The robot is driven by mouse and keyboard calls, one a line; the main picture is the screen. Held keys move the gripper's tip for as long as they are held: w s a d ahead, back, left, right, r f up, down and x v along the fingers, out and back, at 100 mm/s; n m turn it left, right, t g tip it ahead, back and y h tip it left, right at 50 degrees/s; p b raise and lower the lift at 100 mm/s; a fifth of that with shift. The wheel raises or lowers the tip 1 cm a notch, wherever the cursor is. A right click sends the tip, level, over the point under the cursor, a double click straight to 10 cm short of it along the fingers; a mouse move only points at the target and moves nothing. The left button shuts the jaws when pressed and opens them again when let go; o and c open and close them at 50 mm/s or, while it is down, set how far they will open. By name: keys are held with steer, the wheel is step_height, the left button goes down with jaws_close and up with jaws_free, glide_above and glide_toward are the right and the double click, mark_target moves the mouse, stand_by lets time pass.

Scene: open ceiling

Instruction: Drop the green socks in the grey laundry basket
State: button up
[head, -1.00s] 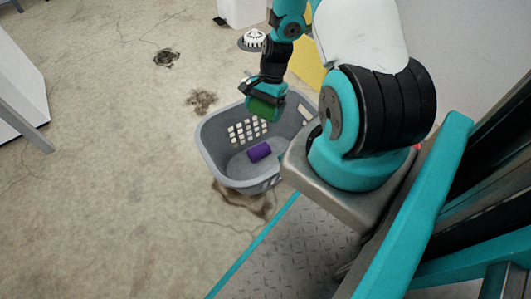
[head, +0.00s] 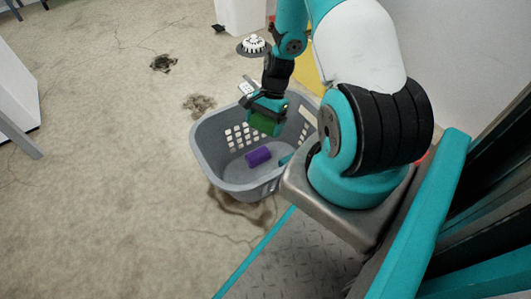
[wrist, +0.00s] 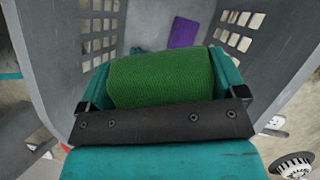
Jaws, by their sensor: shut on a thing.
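The green socks (head: 265,123) are a rolled bundle held between the jaws of my gripper (head: 266,115). The bundle also fills the middle of the wrist view (wrist: 162,77), with a gripper finger at each end of it. The grey laundry basket (head: 205,162) stands on the floor, open at the top with slotted walls. My gripper is over the basket's opening with the socks. In the wrist view the basket's wall (wrist: 62,45) shows around the socks.
A white round object on a dark disc (head: 252,45) is behind the basket. Floor to the left is clear apart from dark stains.

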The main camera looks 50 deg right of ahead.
steer(key=o, duration=0.6)
steer(key=shift+r, duration=0.1)
steer(key=p+v, duration=0.9)
steer(key=v, duration=0.8)
steer(key=shift+d, duration=0.15)
steer(key=w+a+r+n+p, duration=0.35)
steer(key=a+r+n, duration=0.75)
steer(key=a+r, duration=0.85)
steer(key=s+a+r+n+p, duration=0.3)
steer(key=s+a+r+n, duration=1)
steer(key=s+a, duration=0.25)
steer(key=r+p, duration=3.7)
steer(key=p, duration=0.1)
steer(key=shift+s+a+r, duration=0.25)
steer(key=shift+s+r, duration=0.1)
